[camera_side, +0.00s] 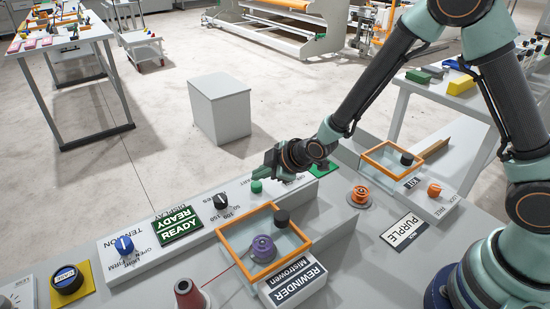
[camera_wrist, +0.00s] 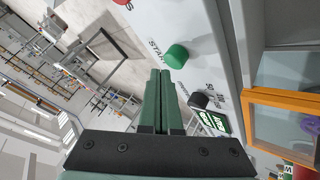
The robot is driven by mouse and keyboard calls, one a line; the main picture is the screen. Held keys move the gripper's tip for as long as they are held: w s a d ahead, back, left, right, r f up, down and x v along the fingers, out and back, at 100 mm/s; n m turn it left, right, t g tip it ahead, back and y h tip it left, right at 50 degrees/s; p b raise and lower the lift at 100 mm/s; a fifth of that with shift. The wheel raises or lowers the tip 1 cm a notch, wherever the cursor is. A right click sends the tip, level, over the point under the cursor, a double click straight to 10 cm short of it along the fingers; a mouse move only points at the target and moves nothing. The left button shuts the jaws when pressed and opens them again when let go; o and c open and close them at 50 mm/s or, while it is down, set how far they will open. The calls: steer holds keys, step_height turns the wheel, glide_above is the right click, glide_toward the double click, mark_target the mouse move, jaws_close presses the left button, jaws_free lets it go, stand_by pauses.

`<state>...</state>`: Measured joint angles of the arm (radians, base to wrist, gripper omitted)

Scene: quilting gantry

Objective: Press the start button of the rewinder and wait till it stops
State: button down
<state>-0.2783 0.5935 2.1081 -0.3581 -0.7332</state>
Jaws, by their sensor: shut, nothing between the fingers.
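My gripper (camera_side: 258,176) is shut and empty. It reaches left over the white control panel (camera_side: 140,262), its fingertips just above or beside the green start button (camera_side: 257,186). In the wrist view the shut fingertips (camera_wrist: 160,73) point toward the green button (camera_wrist: 176,56), with START lettered next to it. I cannot tell whether they touch it. The rewinder (camera_side: 297,285) is a clear box with an orange frame, holding a purple spool (camera_side: 263,248). The green display (camera_side: 180,228) reads READY.
A black knob (camera_side: 221,202) and a blue TENSION knob (camera_side: 124,245) stand on the panel. A red button (camera_wrist: 120,2) shows at the wrist view's top edge. A second orange-framed box (camera_side: 390,160) and an orange spool (camera_side: 361,197) are to the right. A red cone (camera_side: 188,294) stands in front.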

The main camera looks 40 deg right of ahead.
mark_target(261, 186)
steer(key=shift+d+f, duration=0.1)
steer(key=shift+f, duration=0.25)
steer(key=shift+f, duration=0.5)
stand_by(0.7)
steer(key=shift+r, duration=0.95)
steer(key=shift+r, duration=2.45)
